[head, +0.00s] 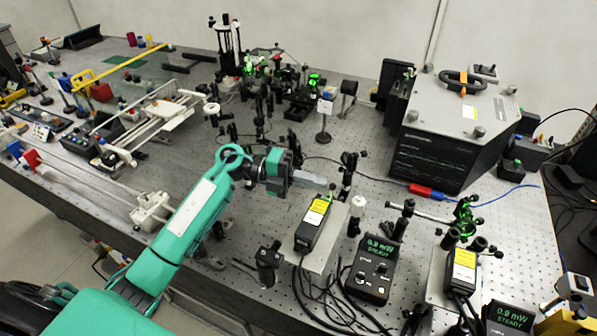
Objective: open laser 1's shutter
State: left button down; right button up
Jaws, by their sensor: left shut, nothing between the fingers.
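A black laser box with a yellow label (313,219) sits on a pale plate in the middle foreground. A second, similar laser box (463,268) stands to the right. I cannot read which one is laser 1. My left gripper (326,185) is shut and empty, its fingertips pointing right, at or just above the far end of the nearer laser box. A small bright part shows by the fingertips. I cannot tell whether they touch it, or how the shutter is set. My right gripper is not in view.
A power meter (376,262) reading 0.9 mW STEADY stands right of the nearer laser, with another (506,319) at bottom right. Black cables run along the front. Posts stand near the gripper, and a large dark instrument (440,142) stands at the back right.

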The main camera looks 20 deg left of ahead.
pick_arm(q)
jog(key=shift+d, duration=0.2)
jog(key=shift+r, duration=0.1)
